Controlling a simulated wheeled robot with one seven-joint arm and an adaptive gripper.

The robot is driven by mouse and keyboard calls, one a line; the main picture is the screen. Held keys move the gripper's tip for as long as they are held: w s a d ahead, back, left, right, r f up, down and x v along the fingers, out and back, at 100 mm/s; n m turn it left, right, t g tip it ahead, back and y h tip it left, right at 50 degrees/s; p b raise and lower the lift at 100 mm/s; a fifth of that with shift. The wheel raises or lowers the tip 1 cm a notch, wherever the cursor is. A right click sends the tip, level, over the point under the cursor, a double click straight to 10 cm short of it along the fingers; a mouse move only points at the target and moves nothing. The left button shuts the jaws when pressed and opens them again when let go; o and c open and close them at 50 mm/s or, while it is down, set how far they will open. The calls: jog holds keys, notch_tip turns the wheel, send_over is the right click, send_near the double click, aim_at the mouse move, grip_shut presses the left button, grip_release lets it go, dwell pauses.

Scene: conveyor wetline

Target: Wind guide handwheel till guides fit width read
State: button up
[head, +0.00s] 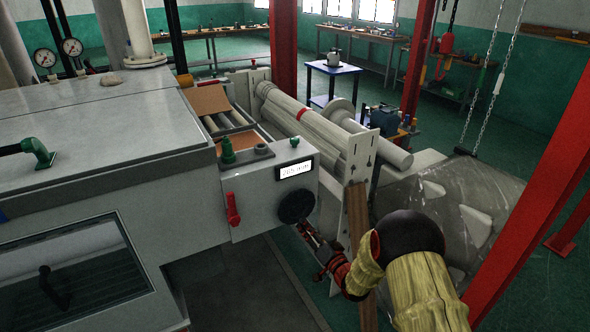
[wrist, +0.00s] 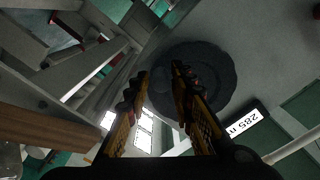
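The handwheel (head: 296,206) is a dark round disc on the front of a grey housing (head: 262,207). It also shows in the wrist view (wrist: 215,72), just beyond the fingertips. A small white display (head: 295,171) above it appears to read 285 mm; in the wrist view the display (wrist: 243,124) shows 285 at a tilt. My gripper (head: 303,231) is at the wheel's lower right edge. In the wrist view my gripper (wrist: 160,72) has its two fingers apart, with nothing clearly held between them. Whether the fingertips touch the wheel is unclear. I cannot make out the guides for certain.
A red lever (head: 232,209) hangs left of the wheel, and a green knob (head: 228,150) sits on top of the housing. Brown boards (head: 207,99) lie by rollers behind.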

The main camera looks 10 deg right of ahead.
jog(key=shift+o, duration=0.9)
jog(key=p+v, duration=0.1)
jog(key=v, duration=0.6)
jog(key=shift+r, duration=0.1)
